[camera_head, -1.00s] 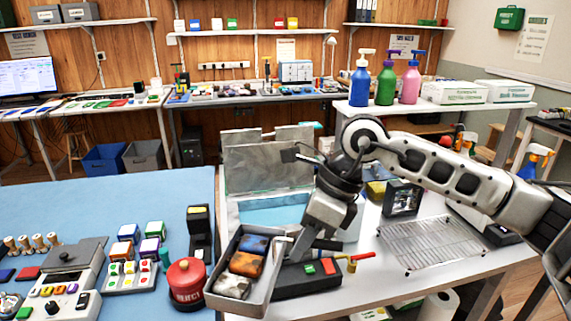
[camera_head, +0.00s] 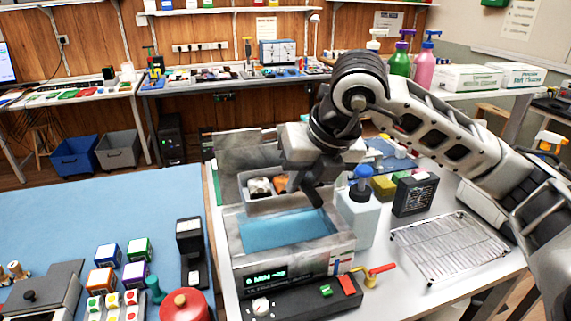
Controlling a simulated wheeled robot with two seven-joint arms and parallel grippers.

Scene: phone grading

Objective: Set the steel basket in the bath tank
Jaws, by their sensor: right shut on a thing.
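The steel basket (camera_head: 260,207) is a small grey open box with several dark, orange and white pieces in it. My right gripper (camera_head: 303,192) is shut on its right side. The basket shows at the far edge of the bath tank (camera_head: 295,263), in front of the raised metal lid (camera_head: 235,153). I cannot tell how far above the tank it is. The tank is a steel box with blue liquid (camera_head: 285,229) and a green lit display on its front. The liquid's surface shows clear in front of the basket. My left gripper is not in view.
A white bottle with a blue cap (camera_head: 358,212) stands close to the tank's right side. A red-handled valve (camera_head: 372,272) is at its front right. A wire rack (camera_head: 450,245) lies farther right. A blue mat (camera_head: 60,210) with cubes covers the left table.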

